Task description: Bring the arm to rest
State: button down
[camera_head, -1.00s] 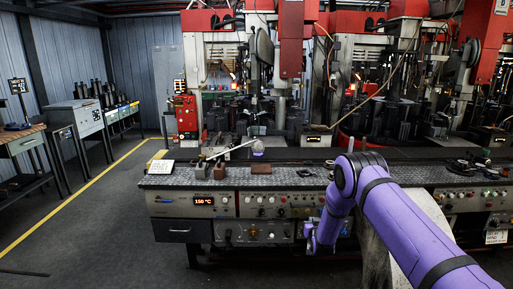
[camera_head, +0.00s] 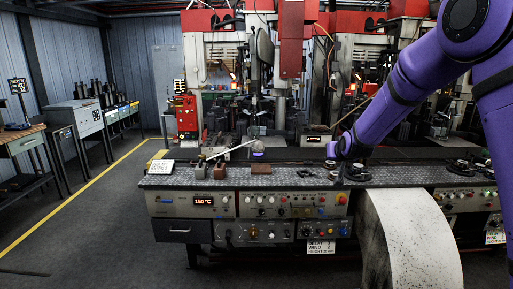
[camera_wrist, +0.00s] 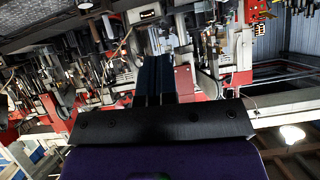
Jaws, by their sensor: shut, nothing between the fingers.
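My purple arm (camera_head: 395,105) comes in from the upper right of the head view and reaches down and left to just above the bench. My gripper (camera_wrist: 153,75) shows in the wrist view with its two dark fingers side by side, shut and empty. In the head view the end of the arm is small and dark against the bench, so the fingers cannot be made out there.
The grey bench (camera_head: 270,178) carries small blocks, a pale rod and a white sign (camera_head: 160,167). A curved pale sheet (camera_head: 412,240) hangs at right. Red-topped machines stand behind. The floor at left (camera_head: 105,225) is clear.

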jog(key=s+d+r+g, duration=0.1)
jog(key=s+r+g, duration=0.1)
jog(key=s+r, duration=0.7)
jog(key=s+d+r+g, duration=0.1)
jog(key=s+r, duration=0.4)
jog(key=s, duration=0.8)
jog(key=s+d+g, duration=0.1)
jog(key=s+g, duration=0.2)
jog(key=s, duration=2.5)
jog(key=shift+d+f+n, duration=0.25)
jog(key=shift+f+n, duration=0.05)
jog(key=shift+f, duration=0.05)
jog(key=shift+s, duration=0.1)
